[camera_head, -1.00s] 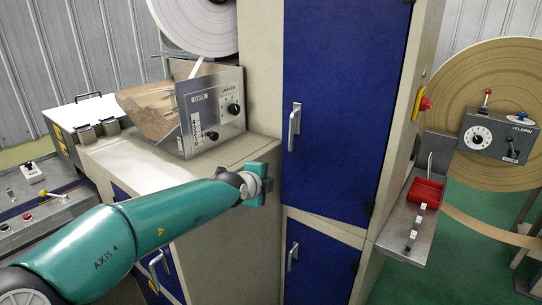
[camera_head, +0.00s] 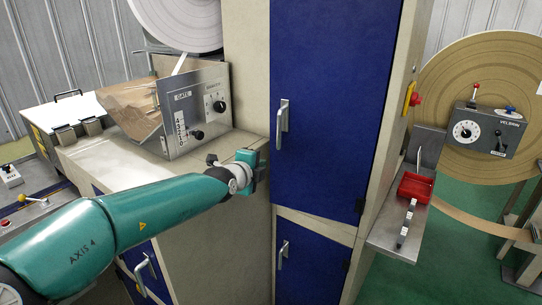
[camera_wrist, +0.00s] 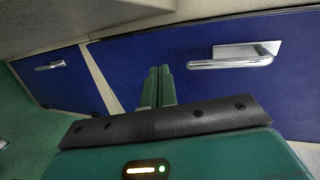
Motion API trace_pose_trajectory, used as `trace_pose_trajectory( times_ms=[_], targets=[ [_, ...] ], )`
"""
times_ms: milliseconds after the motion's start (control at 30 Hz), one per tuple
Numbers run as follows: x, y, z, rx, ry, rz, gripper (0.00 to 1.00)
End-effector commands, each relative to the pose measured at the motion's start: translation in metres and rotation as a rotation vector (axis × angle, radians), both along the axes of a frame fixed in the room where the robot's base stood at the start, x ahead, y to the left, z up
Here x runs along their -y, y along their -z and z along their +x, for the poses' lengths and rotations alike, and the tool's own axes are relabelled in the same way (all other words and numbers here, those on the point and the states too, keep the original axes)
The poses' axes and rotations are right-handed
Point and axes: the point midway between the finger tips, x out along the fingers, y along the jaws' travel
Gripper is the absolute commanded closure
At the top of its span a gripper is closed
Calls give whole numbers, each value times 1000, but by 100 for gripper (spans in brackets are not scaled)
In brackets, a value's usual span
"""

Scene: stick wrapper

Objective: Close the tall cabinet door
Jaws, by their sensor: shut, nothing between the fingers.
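The tall cabinet's blue upper door (camera_head: 335,90) fills the middle of the head view and looks flush, or nearly flush, with its pale frame; I cannot tell whether a small gap is left. Its silver handle (camera_head: 282,125) is near the door's left edge. My gripper (camera_head: 258,172) is just left of that edge, below the handle. In the wrist view, the two green fingers (camera_wrist: 157,85) are together and hold nothing. The blue door (camera_wrist: 200,70) and its handle (camera_wrist: 232,55) show beyond and right of them. I cannot tell whether the fingers touch the door.
A lower blue door (camera_head: 310,262) with its own handle is below. A counter (camera_head: 110,160) with a metal control box (camera_head: 200,110) stands left of the cabinet. A side shelf with a red tray (camera_head: 415,187) and a large tape roll (camera_head: 450,80) are to the right.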

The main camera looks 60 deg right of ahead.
Motion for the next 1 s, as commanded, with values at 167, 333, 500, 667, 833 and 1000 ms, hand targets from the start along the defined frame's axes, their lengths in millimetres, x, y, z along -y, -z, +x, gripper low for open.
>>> trace_pose_trajectory(
  times_ms=[167, 333, 500, 667, 833, 1000],
  targets=[
    [23, 7, 0, 0, 2, 1, 100],
    [43, 13, 2, 0, 1, 0, 100],
    [63, 16, 4, 1, -1, -1, 100],
    [80, 16, 5, 0, -1, 0, 100],
    [90, 16, 6, 0, -3, 0, 100],
    [92, 16, 6, 0, -3, 0, 100]
  ],
)
